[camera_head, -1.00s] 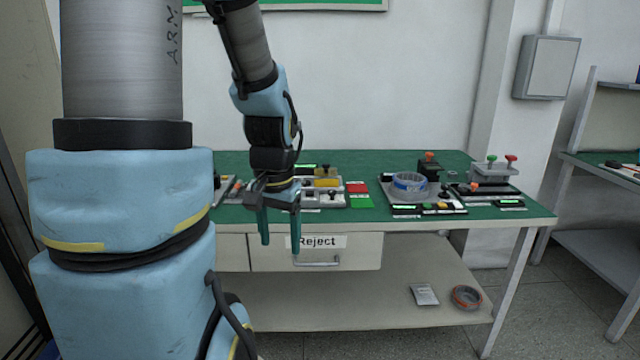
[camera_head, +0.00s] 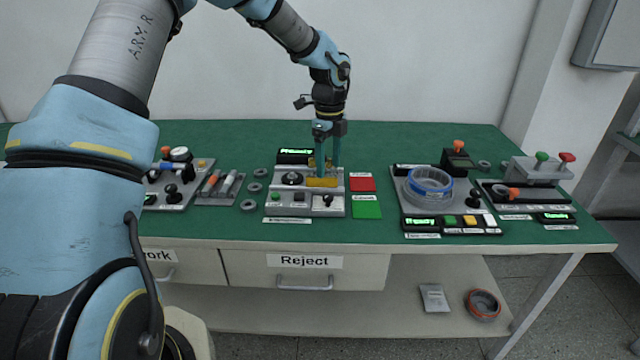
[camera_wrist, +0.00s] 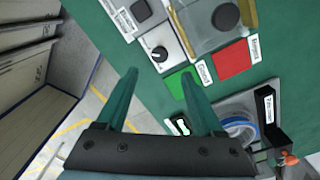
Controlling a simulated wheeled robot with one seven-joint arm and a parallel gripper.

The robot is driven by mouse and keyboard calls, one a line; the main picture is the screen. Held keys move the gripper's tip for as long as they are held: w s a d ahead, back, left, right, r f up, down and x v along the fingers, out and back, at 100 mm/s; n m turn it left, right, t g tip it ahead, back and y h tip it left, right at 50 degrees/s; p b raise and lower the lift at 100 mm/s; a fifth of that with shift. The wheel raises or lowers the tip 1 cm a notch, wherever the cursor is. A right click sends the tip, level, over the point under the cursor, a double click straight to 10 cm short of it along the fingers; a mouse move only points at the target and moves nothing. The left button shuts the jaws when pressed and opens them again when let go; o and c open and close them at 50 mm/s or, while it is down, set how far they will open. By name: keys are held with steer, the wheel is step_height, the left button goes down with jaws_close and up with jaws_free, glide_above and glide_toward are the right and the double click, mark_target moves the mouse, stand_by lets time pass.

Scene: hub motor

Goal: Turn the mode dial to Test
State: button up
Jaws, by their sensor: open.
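A grey console (camera_head: 283,208) stands mid-table with a small dark knob (camera_head: 327,200) at its front right corner. In the wrist view this knob (camera_wrist: 159,54) is round and black with a white pointer mark, on a light plate. Its lettering is too small to read, so I cannot confirm it is the mode dial. A larger black round control (camera_head: 292,178) sits at the console's back left. My gripper (camera_head: 328,168) is open and empty, its teal fingers pointing down over the console's right side. In the wrist view my gripper (camera_wrist: 158,75) has its fingertips apart, with the knob between and beyond them.
A yellow-edged part (camera_head: 322,183) lies under the fingers. Red (camera_head: 362,184) and green (camera_head: 367,209) pads lie right of the console. A fixture with a blue-rimmed ring (camera_head: 430,183) stands further right. Other devices (camera_head: 178,190) stand left. Bare green table shows behind.

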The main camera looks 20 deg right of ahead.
mark_target(328, 196)
step_height(328, 196, down, 9)
steer(key=shift+f+p, duration=0.1)
steer(key=shift+p, duration=1)
jaws_close()
